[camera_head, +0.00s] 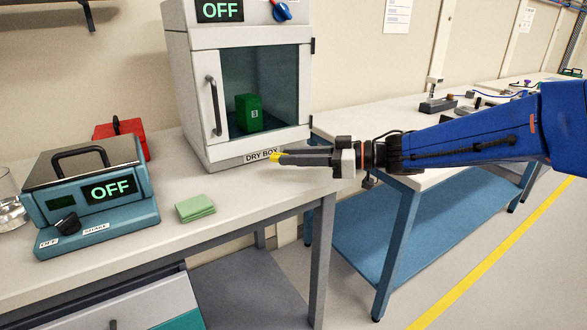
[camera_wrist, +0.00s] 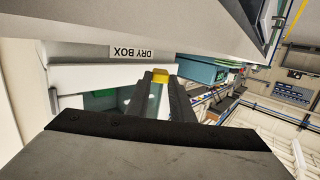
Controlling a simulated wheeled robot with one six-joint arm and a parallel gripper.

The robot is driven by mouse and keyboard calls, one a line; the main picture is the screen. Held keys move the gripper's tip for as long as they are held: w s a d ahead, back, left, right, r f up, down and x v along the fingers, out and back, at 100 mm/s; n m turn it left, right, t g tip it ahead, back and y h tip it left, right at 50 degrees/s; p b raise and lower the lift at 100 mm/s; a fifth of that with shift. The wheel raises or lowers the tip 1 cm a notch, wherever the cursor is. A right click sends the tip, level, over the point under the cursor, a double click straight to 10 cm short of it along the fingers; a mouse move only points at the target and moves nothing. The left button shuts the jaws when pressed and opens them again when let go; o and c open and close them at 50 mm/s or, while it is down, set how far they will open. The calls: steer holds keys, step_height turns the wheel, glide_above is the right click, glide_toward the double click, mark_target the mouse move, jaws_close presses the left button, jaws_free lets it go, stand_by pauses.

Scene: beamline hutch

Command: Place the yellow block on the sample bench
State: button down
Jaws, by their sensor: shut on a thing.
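The yellow block (camera_head: 275,156) is small and held at the tips of my gripper (camera_head: 284,158), which is shut on it. The fingers hide most of it in the head view. In the wrist view the yellow block (camera_wrist: 160,75) shows between the two fingertips. My gripper points left, in front of the lower edge of the dry box (camera_head: 240,158). Two benches are in view: a near one (camera_head: 262,205) under the dry box and a farther one (camera_head: 418,178) at the right. I cannot tell which is the sample bench.
The dry box's door is shut, with a green block (camera_head: 249,113) behind its glass. A shaker (camera_head: 100,195) reading OFF, a red case (camera_head: 120,137) and green pads (camera_head: 195,207) stand on the near bench. Its right front part is clear. Small instruments (camera_head: 437,104) stand on the farther bench.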

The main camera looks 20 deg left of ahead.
mark_target(295, 175)
steer(key=shift+f, duration=1.7)
steer(key=shift+f, duration=0.45)
steer(key=c, duration=1.5)
jaws_free()
steer(key=shift+c, duration=0.2)
steer(key=shift+s+f, duration=0.1)
steer(key=shift+f, duration=0.15)
steer(key=shift+r, duration=0.4)
steer(key=w+d+r, duration=0.1)
steer(key=d+r, duration=0.1)
steer(key=d, duration=1)
